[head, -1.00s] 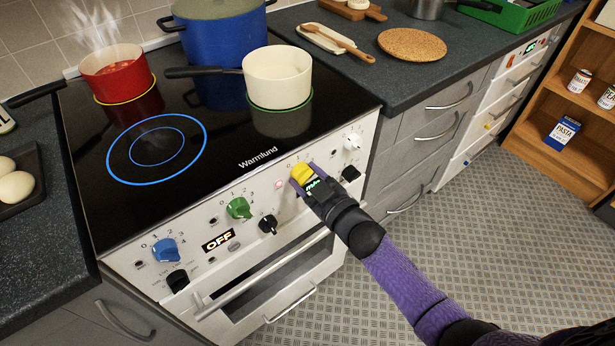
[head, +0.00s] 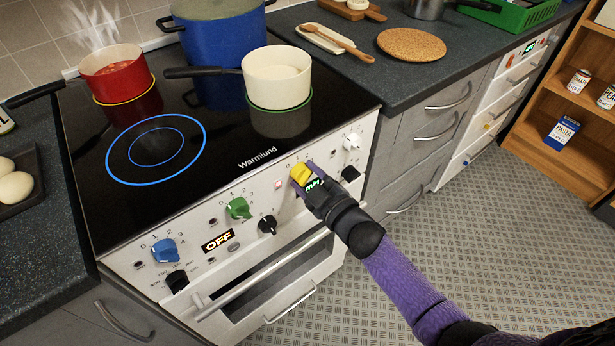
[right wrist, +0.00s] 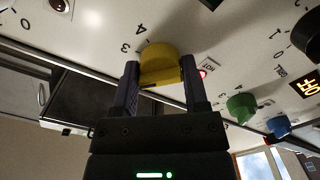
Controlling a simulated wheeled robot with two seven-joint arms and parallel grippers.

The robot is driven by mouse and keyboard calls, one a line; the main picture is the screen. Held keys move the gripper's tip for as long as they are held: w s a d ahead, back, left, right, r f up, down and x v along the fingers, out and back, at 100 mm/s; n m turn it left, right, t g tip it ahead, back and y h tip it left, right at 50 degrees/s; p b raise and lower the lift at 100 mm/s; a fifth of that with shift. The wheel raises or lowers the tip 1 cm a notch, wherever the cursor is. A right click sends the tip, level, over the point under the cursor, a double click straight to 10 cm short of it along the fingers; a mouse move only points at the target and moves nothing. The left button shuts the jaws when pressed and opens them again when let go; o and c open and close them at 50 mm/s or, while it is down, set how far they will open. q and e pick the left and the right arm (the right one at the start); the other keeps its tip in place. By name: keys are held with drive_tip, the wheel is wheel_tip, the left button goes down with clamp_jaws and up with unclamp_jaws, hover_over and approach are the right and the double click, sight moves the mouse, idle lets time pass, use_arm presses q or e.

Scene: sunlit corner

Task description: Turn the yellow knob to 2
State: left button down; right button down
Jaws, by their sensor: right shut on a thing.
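The yellow knob (head: 301,175) is on the white front panel of the stove, towards its right end. My right gripper (head: 305,179) is shut on it, with one finger on each side. In the right wrist view the yellow knob (right wrist: 158,63) sits between the two dark fingers of the right gripper (right wrist: 160,82). The printed 3 and 4 show beside it there; the gripper hides other marks, and I cannot read the knob's exact setting. A small red lamp (right wrist: 203,74) beside the knob is lit. My left gripper is not in view.
A green knob (head: 239,208), a blue knob (head: 164,250) and a white knob (head: 352,142) share the panel with black knobs. The oven handle (head: 262,274) juts out below. A cream saucepan (head: 277,78) and a steaming red pot (head: 115,72) stand on the hob.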

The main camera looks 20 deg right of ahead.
drive_tip(key=shift+c, duration=1)
unclamp_jaws()
drive_tip(key=shift+o, duration=0.5)
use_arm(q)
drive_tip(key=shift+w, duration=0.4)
use_arm(e)
drive_tip(key=shift+s, duration=0.1)
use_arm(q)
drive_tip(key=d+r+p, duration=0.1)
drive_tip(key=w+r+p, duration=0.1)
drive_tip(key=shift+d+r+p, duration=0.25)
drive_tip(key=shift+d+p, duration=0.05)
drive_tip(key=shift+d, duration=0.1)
use_arm(e)
drive_tip(key=v, duration=0.9)
drive_tip(key=shift+s+d, duration=0.15)
drive_tip(key=shift+s, duration=0.2)
